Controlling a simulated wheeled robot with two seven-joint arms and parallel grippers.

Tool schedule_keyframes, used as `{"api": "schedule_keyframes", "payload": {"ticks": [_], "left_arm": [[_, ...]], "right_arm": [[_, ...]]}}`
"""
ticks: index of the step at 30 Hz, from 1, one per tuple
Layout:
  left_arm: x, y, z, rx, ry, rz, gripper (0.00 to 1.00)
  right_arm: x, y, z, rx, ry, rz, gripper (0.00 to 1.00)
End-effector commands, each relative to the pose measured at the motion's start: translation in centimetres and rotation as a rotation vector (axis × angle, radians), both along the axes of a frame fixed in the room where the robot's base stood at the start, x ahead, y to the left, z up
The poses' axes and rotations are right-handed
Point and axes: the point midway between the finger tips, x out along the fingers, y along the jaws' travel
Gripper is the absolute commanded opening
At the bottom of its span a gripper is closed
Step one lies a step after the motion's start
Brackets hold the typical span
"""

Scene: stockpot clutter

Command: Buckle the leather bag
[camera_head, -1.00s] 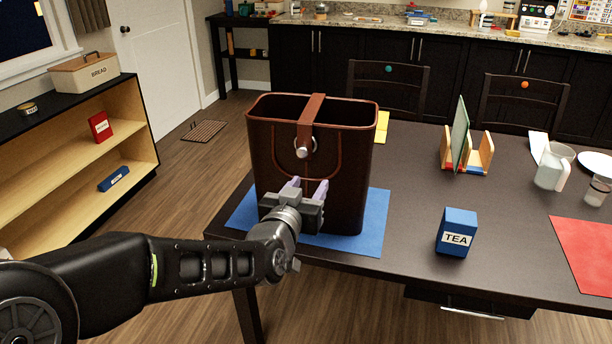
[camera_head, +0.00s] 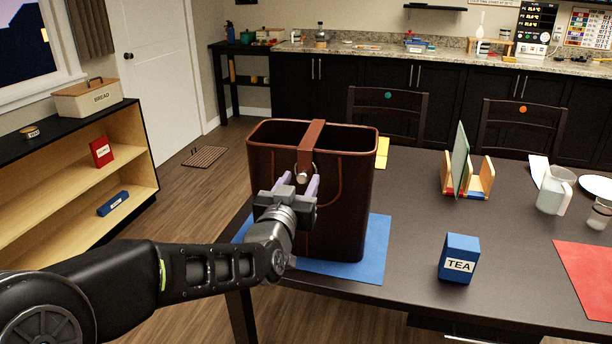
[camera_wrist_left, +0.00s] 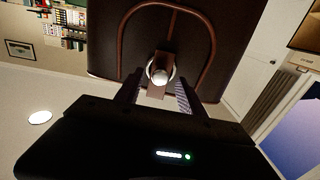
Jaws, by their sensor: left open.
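The dark brown leather bag (camera_head: 345,225) stands upright and open-topped on a blue mat (camera_head: 375,258) at the table's left end. Its reddish-brown strap (camera_head: 311,145) runs over the top opening and hangs down the front, with a round metal buckle (camera_head: 302,177) at its lower end. My left gripper (camera_head: 298,187) is in front of the bag, its fingers open and pointing up at either side of the buckle. In the left wrist view the strap end and shiny buckle (camera_wrist_left: 159,74) lie between and just beyond the open fingertips; contact cannot be told. My right gripper is not in view.
A blue tea box (camera_head: 459,258) stands right of the bag. Further right are a wooden rack (camera_head: 480,178), a white pitcher (camera_head: 553,190) and a red mat (camera_head: 585,275). A yellow item (camera_head: 382,150) lies behind the bag. The table between bag and tea box is clear.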

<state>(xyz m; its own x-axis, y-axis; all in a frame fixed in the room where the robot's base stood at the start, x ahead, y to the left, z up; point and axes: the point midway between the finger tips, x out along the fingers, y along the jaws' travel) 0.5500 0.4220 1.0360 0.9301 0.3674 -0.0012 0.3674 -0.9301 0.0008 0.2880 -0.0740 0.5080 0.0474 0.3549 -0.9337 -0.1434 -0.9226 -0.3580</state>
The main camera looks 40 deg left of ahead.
Motion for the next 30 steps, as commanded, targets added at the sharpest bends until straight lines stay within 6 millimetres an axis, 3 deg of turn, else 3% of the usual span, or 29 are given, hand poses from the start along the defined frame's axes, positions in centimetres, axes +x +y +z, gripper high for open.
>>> {"api": "schedule_keyframes", "payload": {"ticks": [6, 15, 30], "left_arm": [[2.2, 0.9, 0.0, -0.001, 0.001, 0.001, 0.46], [2.5, 1.0, 0.0, 0.0, 0.0, 0.0, 0.46], [2.5, 0.9, 0.0, 0.0, 0.001, -0.001, 0.06]], "right_arm": [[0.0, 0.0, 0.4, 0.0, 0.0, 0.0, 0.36], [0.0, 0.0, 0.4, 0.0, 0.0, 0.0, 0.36], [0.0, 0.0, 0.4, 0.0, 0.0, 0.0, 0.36]]}}
